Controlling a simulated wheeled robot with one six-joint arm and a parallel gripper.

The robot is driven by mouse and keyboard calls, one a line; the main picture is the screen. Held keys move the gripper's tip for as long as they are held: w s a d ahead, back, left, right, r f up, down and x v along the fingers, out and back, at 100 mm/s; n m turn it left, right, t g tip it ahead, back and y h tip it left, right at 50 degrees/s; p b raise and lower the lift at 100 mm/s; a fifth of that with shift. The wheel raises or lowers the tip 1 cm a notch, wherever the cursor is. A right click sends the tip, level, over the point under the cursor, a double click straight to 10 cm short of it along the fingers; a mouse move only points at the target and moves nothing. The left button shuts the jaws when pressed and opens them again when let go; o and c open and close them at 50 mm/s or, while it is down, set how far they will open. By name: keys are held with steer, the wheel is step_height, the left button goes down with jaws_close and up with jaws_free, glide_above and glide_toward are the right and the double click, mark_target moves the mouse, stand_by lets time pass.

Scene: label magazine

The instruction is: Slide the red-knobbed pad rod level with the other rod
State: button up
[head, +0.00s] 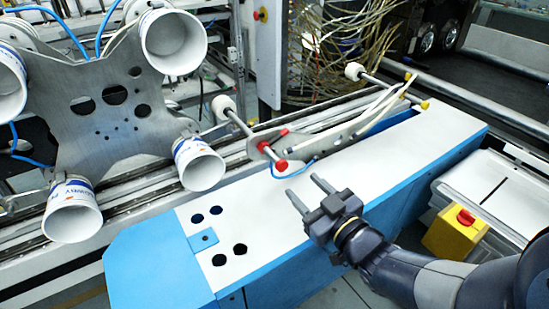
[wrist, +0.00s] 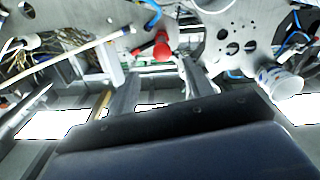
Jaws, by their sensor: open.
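The red-knobbed pad rod (head: 240,122) runs from a round white pad (head: 222,104) at its far end to a red end knob (head: 282,165) near the blue bench. More red knobs sit close to it on the bracket. The other rod (head: 385,86) has a white pad and yellow knobs and lies further right. My gripper (head: 303,186) is open and empty over the white bench top, a little to the right and in front of the red end knob. In the wrist view a red knob (wrist: 162,48) shows beyond and between the open fingers (wrist: 158,80), apart from them.
A metal plate (head: 105,105) with large white cups (head: 200,165) stands at the left. A thin blue tube (head: 296,171) loops near the red knob. A yellow box with a red button (head: 455,232) is at the right. The white bench top (head: 370,160) is mostly clear.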

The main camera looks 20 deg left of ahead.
mark_target(284, 168)
steer(key=x, duration=1.1)
steer(key=shift+s+r+p, duration=0.1)
steer(key=shift+s+p, duration=0.05)
steer(key=shift+p, duration=0.25)
jaws_close()
